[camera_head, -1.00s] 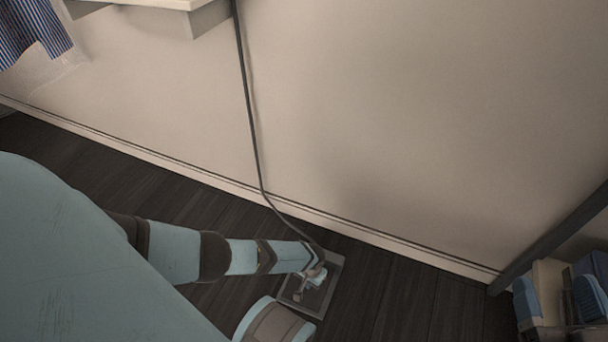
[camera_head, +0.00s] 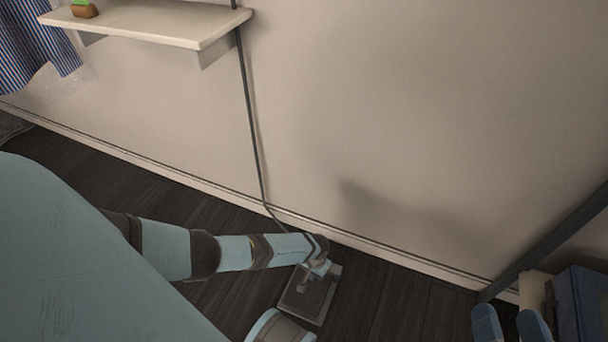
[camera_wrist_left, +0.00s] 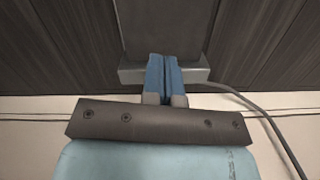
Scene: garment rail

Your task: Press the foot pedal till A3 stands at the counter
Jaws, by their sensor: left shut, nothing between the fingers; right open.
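The foot pedal (camera_head: 318,303) is a grey-brown plate on the dark floor near the wall, with a cable running from it. It also shows in the left wrist view (camera_wrist_left: 165,28), with a grey block across its near end. My left gripper (camera_head: 304,287) is shut and empty and points down over the pedal. In the left wrist view its blue fingers (camera_wrist_left: 164,75) overlap the block and the plate's edge; I cannot tell whether they touch. My right gripper (camera_head: 509,324) is open at the lower right, its two blue fingers apart. No label A3 is readable.
A pale shelf (camera_head: 150,25) on the wall holds a small brown and green item (camera_head: 84,9). A blue striped garment (camera_head: 35,45) hangs at upper left. A dark post (camera_head: 550,240) and a blue box (camera_head: 580,300) stand at right. The cable (camera_head: 251,120) runs down the wall.

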